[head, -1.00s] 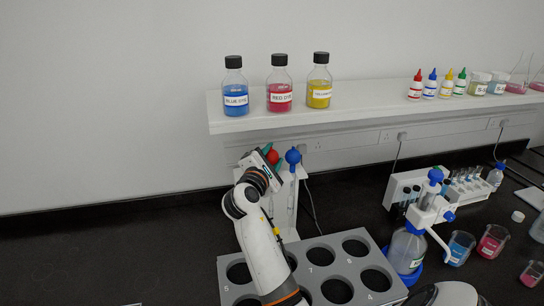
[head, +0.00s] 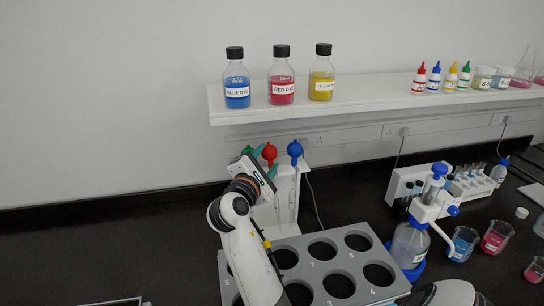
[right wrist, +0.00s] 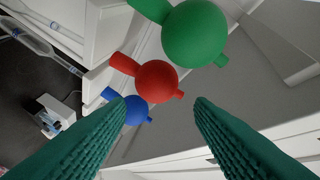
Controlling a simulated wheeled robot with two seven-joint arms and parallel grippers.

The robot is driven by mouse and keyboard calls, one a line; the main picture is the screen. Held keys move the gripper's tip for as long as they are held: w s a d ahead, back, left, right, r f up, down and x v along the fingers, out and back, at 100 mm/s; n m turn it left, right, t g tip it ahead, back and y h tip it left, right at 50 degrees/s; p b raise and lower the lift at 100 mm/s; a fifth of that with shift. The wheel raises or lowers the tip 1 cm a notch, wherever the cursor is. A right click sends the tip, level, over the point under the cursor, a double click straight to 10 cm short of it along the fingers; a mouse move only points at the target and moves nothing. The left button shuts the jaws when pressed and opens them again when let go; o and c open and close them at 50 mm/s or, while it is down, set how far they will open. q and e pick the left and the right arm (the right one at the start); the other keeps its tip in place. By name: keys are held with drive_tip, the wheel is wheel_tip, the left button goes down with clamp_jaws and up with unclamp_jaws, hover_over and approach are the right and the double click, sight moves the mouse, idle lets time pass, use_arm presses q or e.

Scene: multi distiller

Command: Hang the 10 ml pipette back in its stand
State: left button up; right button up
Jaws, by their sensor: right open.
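The white pipette stand (head: 287,171) is at the back, under the shelf. A red bulb (head: 269,152) and a blue bulb (head: 295,149) are at its top, with clear pipettes hanging below. A green bulb (head: 247,150) shows partly behind my right gripper (head: 266,161). In the right wrist view the green bulb (right wrist: 194,33), red bulb (right wrist: 156,82) and blue bulb (right wrist: 136,110) form a row beyond the fingers. My right gripper (right wrist: 167,104) is open with nothing gripped. No volume marking is readable, and the green-bulb pipette's tube is hidden. My left gripper is not in view.
A grey rack (head: 320,262) with numbered holes stands in front of the stand. A wall shelf (head: 350,106) with dye bottles is above. A blue-capped dispenser bottle (head: 410,240) and beakers (head: 496,237) are right.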

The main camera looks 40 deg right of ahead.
drive_tip(key=b+v, duration=0.1)
drive_tip(key=v, duration=0.5)
idle(0.4)
